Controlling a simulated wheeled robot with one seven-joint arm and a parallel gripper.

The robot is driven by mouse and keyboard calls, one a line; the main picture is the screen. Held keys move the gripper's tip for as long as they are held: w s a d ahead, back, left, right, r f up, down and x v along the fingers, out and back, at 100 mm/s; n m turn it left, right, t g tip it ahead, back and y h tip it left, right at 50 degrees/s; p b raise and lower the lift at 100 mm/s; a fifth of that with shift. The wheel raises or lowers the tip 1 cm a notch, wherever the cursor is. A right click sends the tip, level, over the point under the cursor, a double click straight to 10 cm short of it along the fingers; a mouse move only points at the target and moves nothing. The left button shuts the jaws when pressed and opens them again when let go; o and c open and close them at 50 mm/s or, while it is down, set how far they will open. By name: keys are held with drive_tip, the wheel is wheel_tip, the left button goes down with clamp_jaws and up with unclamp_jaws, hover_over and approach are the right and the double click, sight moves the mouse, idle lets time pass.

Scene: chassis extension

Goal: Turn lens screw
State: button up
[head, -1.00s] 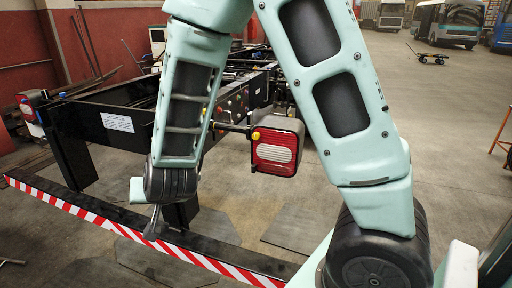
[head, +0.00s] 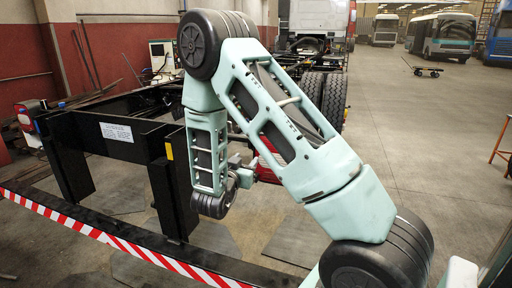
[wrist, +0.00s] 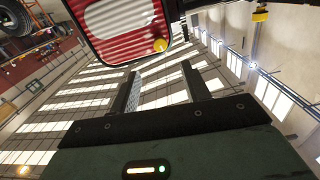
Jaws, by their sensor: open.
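The tail lamp (wrist: 120,22), with a red and white ribbed lens in a dark housing, is at the top of the wrist view. A small yellow lens screw (wrist: 160,45) sits at the lens's lower right corner. My gripper (wrist: 163,86) is open and empty, its two dark fingers pointing up toward the lamp. The screw appears between the finger directions, apart from the tips. In the head view my arm hides most of the lamp, leaving a red part (head: 268,164) visible. My gripper there is small and partly hidden beside the lamp, so its jaws are unclear.
A black chassis frame (head: 165,137) stands behind my arm. A red and white striped bar (head: 120,243) crosses low in front. Another yellow knob (wrist: 260,15) is on a dark bar at the upper right of the wrist view. Open floor lies to the right.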

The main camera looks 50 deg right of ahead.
sight(256, 147)
drive_tip(key=p+x, duration=0.1)
drive_tip(key=x, duration=1)
drive_tip(key=c, duration=1)
